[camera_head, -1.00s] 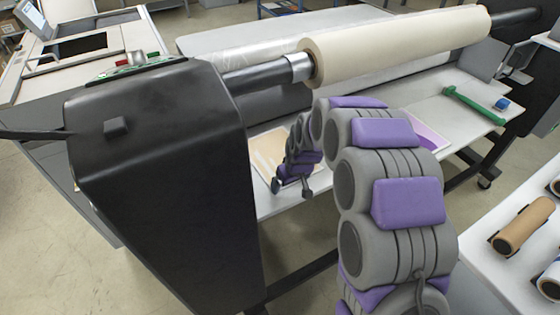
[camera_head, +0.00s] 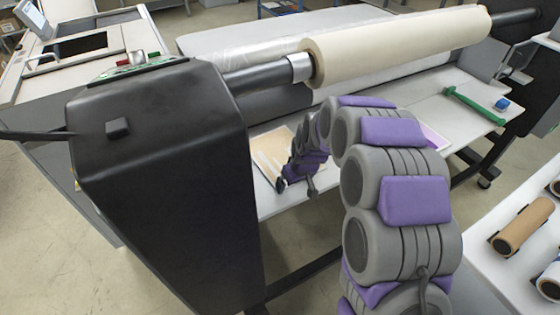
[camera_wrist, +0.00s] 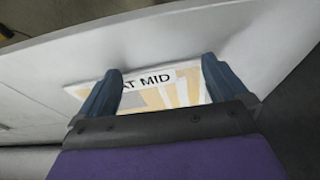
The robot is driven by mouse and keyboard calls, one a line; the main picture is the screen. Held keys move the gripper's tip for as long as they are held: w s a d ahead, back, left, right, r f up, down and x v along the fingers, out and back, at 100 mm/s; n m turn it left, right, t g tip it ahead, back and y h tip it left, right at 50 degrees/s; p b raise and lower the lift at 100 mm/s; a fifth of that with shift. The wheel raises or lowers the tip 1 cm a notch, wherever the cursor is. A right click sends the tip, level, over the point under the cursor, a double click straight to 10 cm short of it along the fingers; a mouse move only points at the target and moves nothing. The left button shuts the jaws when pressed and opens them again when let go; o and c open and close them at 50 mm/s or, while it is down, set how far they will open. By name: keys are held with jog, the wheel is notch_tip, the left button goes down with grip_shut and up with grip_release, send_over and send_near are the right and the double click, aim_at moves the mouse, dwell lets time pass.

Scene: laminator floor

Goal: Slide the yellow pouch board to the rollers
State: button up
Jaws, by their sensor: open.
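The yellow pouch board (camera_head: 268,156) is a pale tan and cream sheet lying flat on the white feed table, partly hidden by my arm. In the wrist view the board (camera_wrist: 158,93) shows tan and white patches and dark lettering, of which "AT MID" is readable. My gripper (camera_head: 296,189) is at the board's right side in the head view. In the wrist view my gripper (camera_wrist: 161,68) is open, with its two dark fingers apart over the board. Whether the fingers touch it I cannot tell. A grey roller (camera_head: 280,103) lies behind the board, below the large cream film roll (camera_head: 400,42).
A black machine housing (camera_head: 165,180) stands left of the board. A pink-purple item (camera_head: 434,138) shows behind my arm. A green tool (camera_head: 474,103) and a blue object (camera_head: 502,104) lie at the table's right. A side table (camera_head: 480,225) holds several rolls.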

jog(key=shift+w+d, duration=0.2)
jog(key=shift+d, duration=0.15)
jog(key=shift+w+a, duration=0.25)
jog(key=shift+w, duration=0.2)
jog(key=shift+w+a+p, duration=0.2)
jog(key=shift+w+p, duration=0.05)
jog(key=shift+p, duration=0.1)
jog(key=shift+w+a, duration=0.45)
jog(key=shift+w, duration=0.15)
jog(key=shift+s+d, duration=0.15)
jog(key=shift+s, duration=0.05)
dwell(0.6)
jog(key=shift+w+d, duration=0.1)
jog(key=shift+d, duration=0.05)
jog(key=shift+w+d, duration=0.6)
jog(key=shift+d, duration=0.3)
jog(key=shift+p, duration=0.3)
jog(key=shift+w+a+p, duration=0.2)
jog(key=shift+w+a, duration=0.25)
jog(key=shift+w, duration=0.2)
jog(key=shift+w+a+p, duration=0.15)
jog(key=shift+w+a, duration=0.25)
jog(key=shift+w, duration=0.25)
